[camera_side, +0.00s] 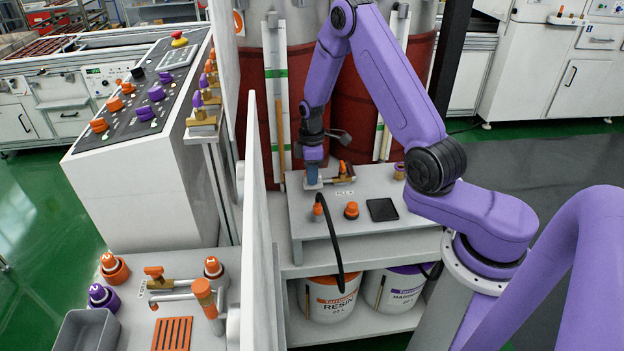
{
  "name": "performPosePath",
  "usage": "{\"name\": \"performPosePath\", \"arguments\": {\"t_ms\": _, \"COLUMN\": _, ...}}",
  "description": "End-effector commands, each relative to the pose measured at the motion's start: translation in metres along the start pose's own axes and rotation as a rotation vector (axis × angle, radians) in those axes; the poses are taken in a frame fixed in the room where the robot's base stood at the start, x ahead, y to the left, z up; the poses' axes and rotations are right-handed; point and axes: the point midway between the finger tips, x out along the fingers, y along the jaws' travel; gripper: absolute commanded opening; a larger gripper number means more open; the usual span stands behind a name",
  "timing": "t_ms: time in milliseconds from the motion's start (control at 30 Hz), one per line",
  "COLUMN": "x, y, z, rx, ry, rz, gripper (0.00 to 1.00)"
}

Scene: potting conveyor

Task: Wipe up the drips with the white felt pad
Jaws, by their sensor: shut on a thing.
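My gripper (313,174) points down over the far left part of the small grey bench (338,231), beside a brass valve with an orange handle (343,172). It is shut on a small pale piece, which looks like the white felt pad (313,185), at or just above the bench top. I cannot tell whether the pad touches the surface. No drips can be made out on the bench at this size; any under the pad are hidden.
Orange knobs (351,210), a black hose (329,232) and a flat black plate (382,209) occupy the bench front. A purple-topped brass piece (399,171) stands behind the plate. A white panel (259,220) rises at left. Resin (330,299) and purple-lidded (398,290) buckets stand below.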

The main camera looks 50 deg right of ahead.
Motion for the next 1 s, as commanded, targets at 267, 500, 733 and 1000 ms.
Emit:
{"name": "performPosePath", "arguments": {"t_ms": 267, "x": -0.015, "y": 0.0, "z": -0.001, "rx": -0.001, "ry": 0.0, "rz": 0.0, "gripper": 0.0}}
{"name": "performPosePath", "arguments": {"t_ms": 500, "x": -0.015, "y": -0.001, "z": 0.0, "rx": -0.001, "ry": 0.0, "rz": 0.0, "gripper": 0.0}}
{"name": "performPosePath", "arguments": {"t_ms": 733, "x": -0.024, "y": 0.0, "z": -0.001, "rx": 0.0, "ry": 0.001, "rz": 0.001, "gripper": 0.0}}
{"name": "performPosePath", "arguments": {"t_ms": 1000, "x": -0.044, "y": 0.0, "z": -0.001, "rx": -0.001, "ry": 0.0, "rz": 0.001, "gripper": 0.0}}
